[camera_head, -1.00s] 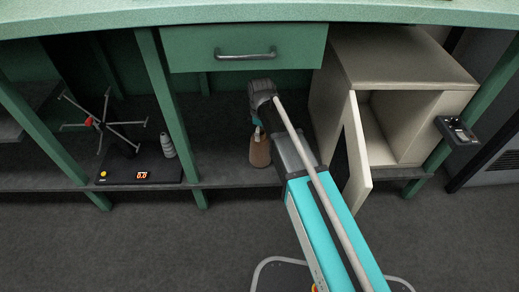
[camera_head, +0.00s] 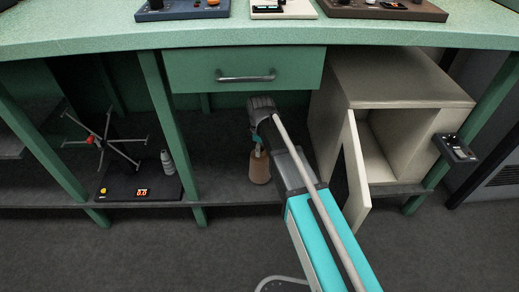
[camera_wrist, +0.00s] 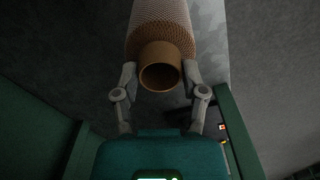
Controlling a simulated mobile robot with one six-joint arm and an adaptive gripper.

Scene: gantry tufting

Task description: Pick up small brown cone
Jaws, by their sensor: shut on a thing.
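The small brown cone (camera_head: 260,168) stands upright on the dark lower shelf, under the drawer. In the wrist view the cone (camera_wrist: 160,25) shows its mesh-like side and an open tube end between my fingers. My gripper (camera_wrist: 160,78) is shut on the narrow tube end, with one finger on each side. In the head view my gripper (camera_head: 257,143) is at the top of the cone, partly hidden by my arm. I cannot tell whether the cone's base touches the shelf.
A cream cabinet (camera_head: 405,75) with its door (camera_head: 356,165) open stands right of my arm. A green drawer (camera_head: 245,75) is above.

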